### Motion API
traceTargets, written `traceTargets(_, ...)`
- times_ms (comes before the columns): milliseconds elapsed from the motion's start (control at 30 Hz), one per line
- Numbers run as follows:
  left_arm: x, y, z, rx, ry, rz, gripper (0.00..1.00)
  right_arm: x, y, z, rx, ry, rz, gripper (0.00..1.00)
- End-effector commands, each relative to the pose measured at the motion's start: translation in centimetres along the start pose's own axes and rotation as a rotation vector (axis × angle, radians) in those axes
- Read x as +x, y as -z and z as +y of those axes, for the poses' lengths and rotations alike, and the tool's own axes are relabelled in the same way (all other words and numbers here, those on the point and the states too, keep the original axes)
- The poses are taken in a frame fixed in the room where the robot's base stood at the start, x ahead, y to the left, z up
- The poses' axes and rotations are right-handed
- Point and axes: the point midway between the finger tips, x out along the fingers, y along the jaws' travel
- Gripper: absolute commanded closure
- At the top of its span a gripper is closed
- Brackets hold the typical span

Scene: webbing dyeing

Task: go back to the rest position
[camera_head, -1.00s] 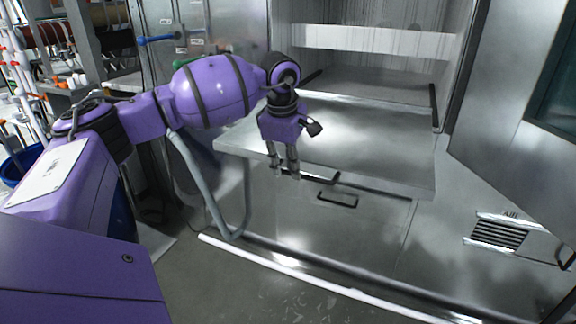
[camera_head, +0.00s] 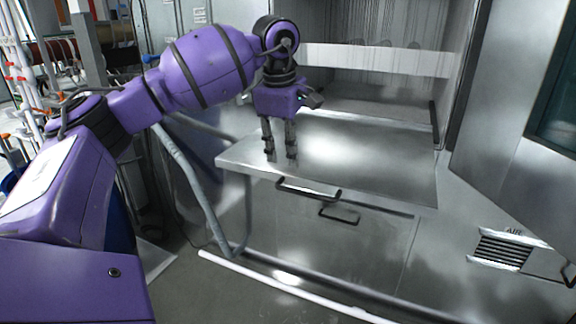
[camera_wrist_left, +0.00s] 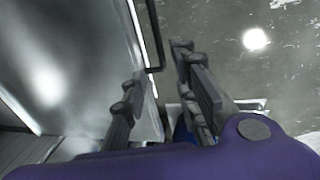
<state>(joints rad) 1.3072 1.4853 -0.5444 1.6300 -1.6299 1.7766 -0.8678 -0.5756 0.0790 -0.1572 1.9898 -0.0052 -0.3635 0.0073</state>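My purple left arm reaches in from the left in the head view. Its gripper (camera_head: 280,157) points down near the left front part of a metal shelf (camera_head: 370,165). The two dark fingers stand apart with nothing between them, and the gripper is open. In the left wrist view, the fingers (camera_wrist_left: 158,72) also show a gap. A dark handle (camera_wrist_left: 154,45) lies beyond them, apart from the fingertips as far as I can tell. My right gripper is in neither view.
The metal shelf juts out from an open steel cabinet with a white webbing band (camera_head: 375,60) across it. Dark handles (camera_head: 308,190) sit at its front. An open cabinet door (camera_head: 500,110) stands at right. A white bar (camera_head: 290,287) lies low along the floor, with bare floor in front.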

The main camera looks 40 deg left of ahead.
Motion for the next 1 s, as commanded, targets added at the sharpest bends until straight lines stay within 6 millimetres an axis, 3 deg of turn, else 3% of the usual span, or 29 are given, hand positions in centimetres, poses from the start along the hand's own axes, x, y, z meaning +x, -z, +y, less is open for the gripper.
traceTargets(200, -1.5, 0.0, 0.0, 0.0, 0.001, -0.001, 0.73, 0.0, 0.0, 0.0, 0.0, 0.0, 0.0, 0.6)
traceTargets(800, -1.5, -0.2, 0.2, -0.02, -0.007, -0.007, 0.73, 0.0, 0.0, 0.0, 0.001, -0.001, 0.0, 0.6)
traceTargets(900, -1.7, -2.2, 1.4, -0.068, -0.057, -0.092, 0.73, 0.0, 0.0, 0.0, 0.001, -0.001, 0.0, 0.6)
traceTargets(967, -2.2, -4.9, 2.2, -0.103, -0.091, -0.204, 0.73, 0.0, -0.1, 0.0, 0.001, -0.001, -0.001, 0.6)
traceTargets(1000, -3.0, -7.3, 2.8, -0.131, -0.113, -0.302, 0.73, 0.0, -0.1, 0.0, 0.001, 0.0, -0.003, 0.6)
